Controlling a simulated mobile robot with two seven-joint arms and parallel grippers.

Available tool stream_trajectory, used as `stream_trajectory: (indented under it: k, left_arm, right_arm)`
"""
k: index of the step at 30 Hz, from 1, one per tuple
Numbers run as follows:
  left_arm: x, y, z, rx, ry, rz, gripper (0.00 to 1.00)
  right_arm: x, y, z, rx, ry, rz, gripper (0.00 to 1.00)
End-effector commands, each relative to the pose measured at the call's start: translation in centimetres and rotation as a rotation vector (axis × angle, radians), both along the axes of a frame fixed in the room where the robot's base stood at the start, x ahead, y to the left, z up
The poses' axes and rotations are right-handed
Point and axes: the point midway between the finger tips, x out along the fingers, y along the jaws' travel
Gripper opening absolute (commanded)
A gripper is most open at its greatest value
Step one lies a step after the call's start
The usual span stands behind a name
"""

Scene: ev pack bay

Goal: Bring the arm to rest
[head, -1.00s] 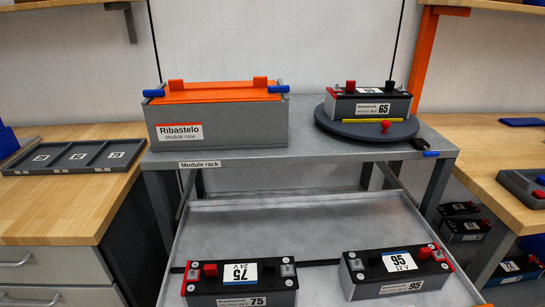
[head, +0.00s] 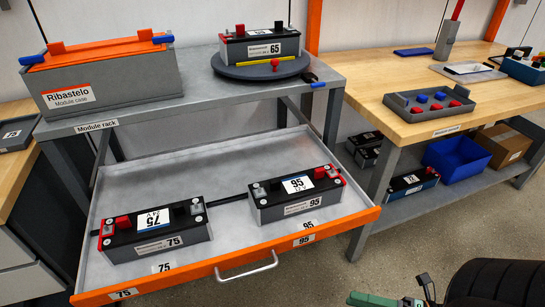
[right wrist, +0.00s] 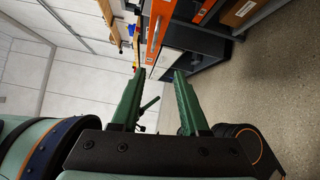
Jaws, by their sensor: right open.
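My right gripper (head: 385,300) shows only in part at the bottom edge of the head view, low over the floor and right of the pulled-out drawer. In the right wrist view its two green fingers (right wrist: 158,78) stand apart with nothing between them. The rack drawer and furniture lie beyond the fingertips there, apart from them. My left gripper is not in view.
The module rack's drawer (head: 225,228) is pulled out, holding a 75 module (head: 150,240) and a 95 module (head: 300,208). A closed module case (head: 130,85) and a 65 module (head: 262,46) on a turntable (head: 228,68) stand above. A wooden bench (head: 380,88) is right.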

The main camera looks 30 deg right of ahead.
Motion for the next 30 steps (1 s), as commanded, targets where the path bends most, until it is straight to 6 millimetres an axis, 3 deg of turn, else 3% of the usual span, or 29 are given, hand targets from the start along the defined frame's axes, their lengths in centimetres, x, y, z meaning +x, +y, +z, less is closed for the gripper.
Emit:
stream_trajectory:
  k: [9, 15, 21, 30]
  left_arm:
    - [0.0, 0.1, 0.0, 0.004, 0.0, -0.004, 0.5]
    - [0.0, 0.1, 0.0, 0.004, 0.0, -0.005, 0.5]
    - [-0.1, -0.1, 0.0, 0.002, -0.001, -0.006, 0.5]
    - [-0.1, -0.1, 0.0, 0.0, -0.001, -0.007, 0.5]
  right_arm:
    - [7.1, 2.2, -2.5, 0.215, 0.349, -0.238, 0.45]
    - [10.3, 4.5, -4.3, 0.434, 0.653, -0.449, 0.45]
    - [10.8, 7.0, -5.7, 0.629, 0.93, -0.649, 0.45]
    - [8.9, 10.2, -6.3, 0.805, 1.221, -0.879, 0.45]
